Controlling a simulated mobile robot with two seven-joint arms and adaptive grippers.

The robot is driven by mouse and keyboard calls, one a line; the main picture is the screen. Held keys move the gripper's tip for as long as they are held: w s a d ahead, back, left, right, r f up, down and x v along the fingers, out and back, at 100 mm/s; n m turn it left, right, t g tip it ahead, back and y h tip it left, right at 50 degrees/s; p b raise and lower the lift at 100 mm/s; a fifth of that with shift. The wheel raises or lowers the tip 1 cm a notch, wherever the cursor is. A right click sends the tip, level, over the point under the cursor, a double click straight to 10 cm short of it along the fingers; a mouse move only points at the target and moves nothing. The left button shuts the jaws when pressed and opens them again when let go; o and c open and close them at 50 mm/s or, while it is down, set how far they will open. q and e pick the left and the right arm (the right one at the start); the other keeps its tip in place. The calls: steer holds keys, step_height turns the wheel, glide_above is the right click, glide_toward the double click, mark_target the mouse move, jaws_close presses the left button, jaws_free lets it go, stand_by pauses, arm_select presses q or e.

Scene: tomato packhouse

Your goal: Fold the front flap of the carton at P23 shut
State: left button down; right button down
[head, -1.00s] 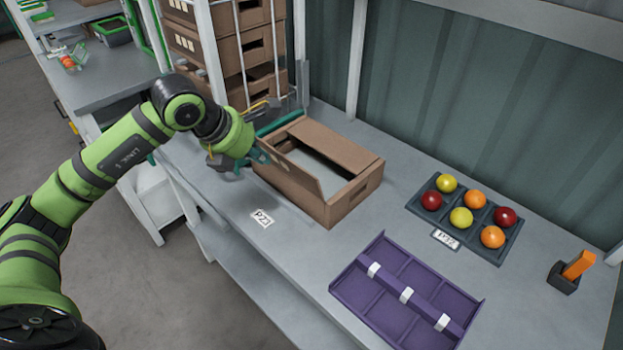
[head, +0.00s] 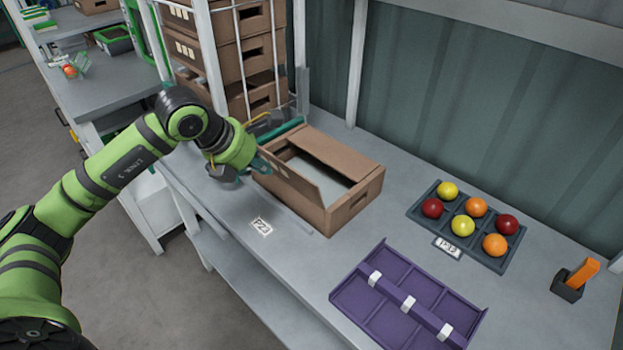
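The brown carton (head: 352,205) stands on the grey bench behind a white label (head: 261,227) that appears to read P23. Its front flap (head: 293,182) stands up at a slant along the front edge. Its back flap (head: 340,154) lies over the rear of the top, and a gap between them shows a pale inside. My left gripper (head: 243,171) is at the front left corner of the carton, with a teal fingertip close to the flap's left end. Whether it touches is unclear, and the finger gap is hidden. My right gripper is not in view.
Stacked brown cartons (head: 238,62) stand behind a white wire frame at the back left. A dark tray (head: 415,211) of red, orange and yellow tomatoes and a purple divided tray (head: 350,290) lie to the right. An orange-handled item (head: 583,272) stands in a dark holder.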

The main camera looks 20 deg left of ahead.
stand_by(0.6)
arm_select(q)
steer(key=shift+w+d+r+p, duration=0.1)
steer(key=shift+w+d+p, duration=0.15)
steer(key=shift+w, duration=0.35)
steer(key=shift+w+d+p, duration=0.25)
steer(key=shift+w, duration=0.3)
steer(key=shift+w+d+p, duration=0.1)
steer(key=shift+w+d, duration=0.25)
steer(key=shift+w, duration=0.45)
steer(key=shift+w+d+p, duration=0.1)
steer(key=shift+w+d, duration=0.2)
steer(key=shift+w, duration=0.45)
steer(key=shift+w+d+p, duration=0.1)
steer(key=shift+w+d, duration=0.25)
steer(key=shift+w, duration=0.45)
steer(key=shift+w+d+f+b, duration=0.3)
steer(key=shift+w+f, duration=0.15)
steer(key=shift+w, duration=0.25)
steer(key=shift+w+d+f+b, duration=0.3)
steer(key=shift+w+f, duration=0.15)
steer(key=shift+w, duration=0.25)
steer(key=shift+f, duration=0.1)
steer(key=shift+w+d+f+b, duration=0.2)
steer(key=shift+w+f+b, duration=0.15)
steer(key=shift+w+f, duration=0.1)
steer(key=shift+w+d+f+b, duration=0.15)
steer(key=shift+w+f+b, duration=0.2)
steer(key=shift+w, duration=0.1)
